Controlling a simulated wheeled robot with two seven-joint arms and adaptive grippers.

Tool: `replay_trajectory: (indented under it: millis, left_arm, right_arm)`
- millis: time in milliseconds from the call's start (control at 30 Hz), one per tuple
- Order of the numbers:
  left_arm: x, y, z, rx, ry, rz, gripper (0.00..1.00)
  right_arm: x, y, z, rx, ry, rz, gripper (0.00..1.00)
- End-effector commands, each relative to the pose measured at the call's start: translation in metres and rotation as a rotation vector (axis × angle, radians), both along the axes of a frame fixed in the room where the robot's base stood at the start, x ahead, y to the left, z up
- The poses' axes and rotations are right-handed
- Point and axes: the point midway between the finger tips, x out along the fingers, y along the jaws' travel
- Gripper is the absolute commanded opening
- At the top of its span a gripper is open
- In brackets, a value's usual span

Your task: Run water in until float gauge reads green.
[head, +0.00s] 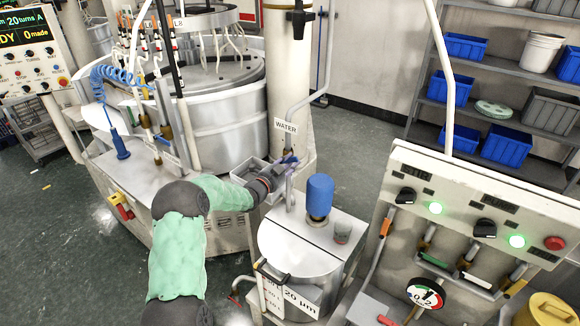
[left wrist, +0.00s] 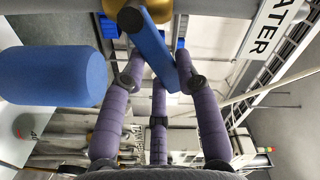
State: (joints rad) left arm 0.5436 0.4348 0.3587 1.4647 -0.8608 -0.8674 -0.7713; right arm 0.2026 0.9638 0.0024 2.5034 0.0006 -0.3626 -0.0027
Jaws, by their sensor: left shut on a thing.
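My left gripper (head: 284,168) is at the water valve under the WATER sign (head: 286,126), above the back of the tank. In the left wrist view, the fingers of my left gripper (left wrist: 157,76) are shut on a blue valve lever (left wrist: 154,48), which slants between them. The lever is mostly hidden in the head view. The round tank (head: 290,245) stands below, labelled 20 µm. A small clear-sided gauge (head: 342,232) sits on its lid; it shows some red, but its reading is too small to tell. My right gripper is not in view.
A blue cylinder (head: 319,196) stands on the tank lid close to my left gripper. A control panel (head: 480,215) with green lamps and a dial (head: 425,294) is at the right. A large lapping machine (head: 215,115) stands behind left. Shelves with blue bins are at the back right.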

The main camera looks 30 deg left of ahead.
Motion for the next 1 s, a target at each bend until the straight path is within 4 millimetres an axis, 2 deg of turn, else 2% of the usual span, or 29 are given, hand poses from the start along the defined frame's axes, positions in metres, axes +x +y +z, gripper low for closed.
replay_trajectory:
  millis: [333,367,433,800,1000]
  left_arm:
    - [0.000,0.000,-0.001,-0.004,0.004,0.000,0.00]
    - [0.000,0.000,-0.002,-0.004,0.004,0.000,0.37]
    - [0.000,0.000,-0.002,-0.004,0.004,0.000,0.57]
    - [-0.002,0.000,0.000,-0.002,0.002,0.000,0.57]
    - [-0.022,0.003,0.000,-0.002,0.002,0.001,0.57]
  right_arm:
    - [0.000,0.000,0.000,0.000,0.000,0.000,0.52]
    - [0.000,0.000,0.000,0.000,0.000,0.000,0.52]
    - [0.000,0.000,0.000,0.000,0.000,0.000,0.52]
    - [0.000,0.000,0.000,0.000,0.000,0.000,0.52]
    - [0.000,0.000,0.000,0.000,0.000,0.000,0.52]
